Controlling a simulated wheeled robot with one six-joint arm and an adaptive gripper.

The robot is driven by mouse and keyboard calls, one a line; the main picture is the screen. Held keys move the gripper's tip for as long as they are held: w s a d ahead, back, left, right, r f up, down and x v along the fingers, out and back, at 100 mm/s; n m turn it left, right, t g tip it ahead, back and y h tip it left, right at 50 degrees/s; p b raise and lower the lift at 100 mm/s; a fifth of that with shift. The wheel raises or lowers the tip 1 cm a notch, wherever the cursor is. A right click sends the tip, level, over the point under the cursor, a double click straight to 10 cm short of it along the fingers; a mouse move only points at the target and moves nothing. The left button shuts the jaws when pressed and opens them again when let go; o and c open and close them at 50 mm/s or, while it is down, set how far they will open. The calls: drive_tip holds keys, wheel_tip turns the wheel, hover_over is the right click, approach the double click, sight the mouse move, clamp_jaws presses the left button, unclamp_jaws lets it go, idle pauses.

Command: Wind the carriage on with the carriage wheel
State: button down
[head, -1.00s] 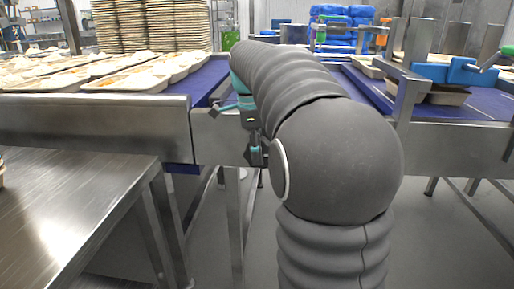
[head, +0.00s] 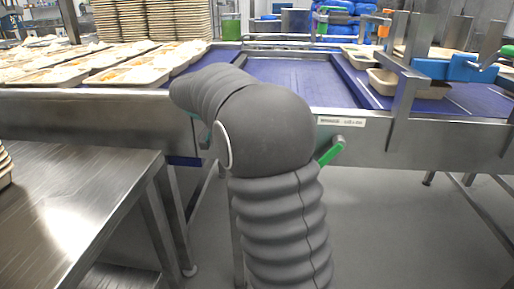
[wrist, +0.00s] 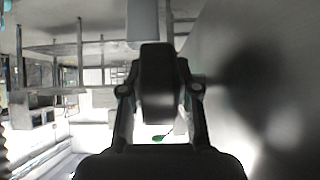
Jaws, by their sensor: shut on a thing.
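In the wrist view my gripper (wrist: 160,95) is shut, with a dark block (wrist: 158,70) between its fingers. I take this block for part of the carriage wheel; the rest of the wheel cannot be made out. In the head view my arm hides most of my gripper and whatever it holds at the machine's front rail. A short green-handled lever (head: 330,153) shows just right of my arm, below the rail. The grey frame with the blue block (head: 440,68), perhaps the carriage, stands over the blue belt (head: 300,78) at the right.
Cream trays of food (head: 135,76) cover the left of the line, with tall tray stacks (head: 150,20) behind. A steel table (head: 75,190) stands at the front left. An empty-looking tray (head: 385,85) sits by the grey frame. Floor is open at the front right.

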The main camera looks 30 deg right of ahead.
drive_tip(key=shift+w+r+h, duration=0.1)
drive_tip(key=shift+h, duration=0.4)
drive_tip(key=c, duration=1.1)
unclamp_jaws()
drive_tip(key=shift+g, duration=0.3)
drive_tip(key=shift+v, duration=3.7)
